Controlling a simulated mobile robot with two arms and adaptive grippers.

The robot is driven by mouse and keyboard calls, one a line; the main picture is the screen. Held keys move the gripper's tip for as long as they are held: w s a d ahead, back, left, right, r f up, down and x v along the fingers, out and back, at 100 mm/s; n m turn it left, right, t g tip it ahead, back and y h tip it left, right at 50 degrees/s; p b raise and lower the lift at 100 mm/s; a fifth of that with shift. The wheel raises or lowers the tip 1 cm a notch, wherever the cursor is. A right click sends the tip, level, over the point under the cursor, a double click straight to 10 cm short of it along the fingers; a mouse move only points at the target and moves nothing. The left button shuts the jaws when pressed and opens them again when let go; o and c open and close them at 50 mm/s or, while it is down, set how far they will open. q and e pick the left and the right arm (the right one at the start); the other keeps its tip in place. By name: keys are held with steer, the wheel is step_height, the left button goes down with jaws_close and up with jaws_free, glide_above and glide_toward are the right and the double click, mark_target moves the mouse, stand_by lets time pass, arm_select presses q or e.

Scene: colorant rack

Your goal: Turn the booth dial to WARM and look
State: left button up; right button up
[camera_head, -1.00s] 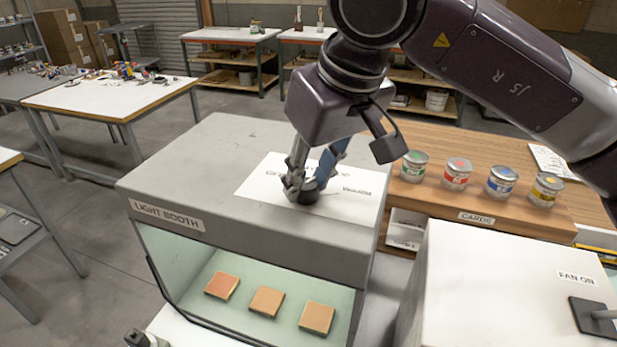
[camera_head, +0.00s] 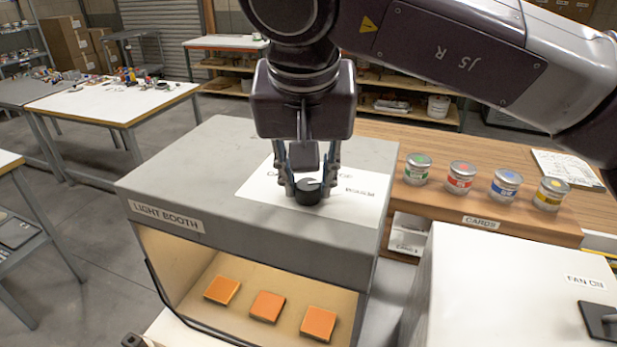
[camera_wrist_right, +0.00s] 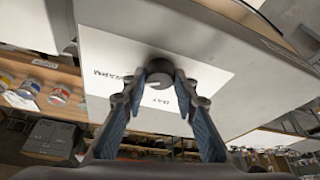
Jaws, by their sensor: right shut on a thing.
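The light booth (camera_head: 150,193) is a grey box with an open front. On its top lies a white label plate (camera_head: 262,183) with printed words; one by the right side reads WARM. The black round dial (camera_head: 308,192) stands on this plate, with a light mark on its top. My right gripper (camera_head: 308,183) points down with its fingers on both sides of the dial, shut on it. The right wrist view shows the dial (camera_wrist_right: 160,67) between the fingertips (camera_wrist_right: 163,81). Several orange tiles (camera_head: 267,306) lie in the booth under warm yellowish light. My left gripper is not in view.
Several paint cans (camera_head: 461,177) stand on the wooden counter (camera_head: 400,140) to the right, above a CARDS label. A white cabinet (camera_head: 490,275) marked FAN stands at front right. A cluttered table (camera_head: 115,103) is at back left, with open floor between.

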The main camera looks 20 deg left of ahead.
steer(key=shift+r+m, duration=0.1)
steer(key=shift+m, duration=0.2)
steer(key=o, duration=1.2)
steer(key=shift+c, duration=0.2)
steer(key=a+v, duration=0.1)
steer(key=v, duration=1)
steer(key=shift+s+d+r, duration=0.3)
steer(key=shift+d+r, duration=0.1)
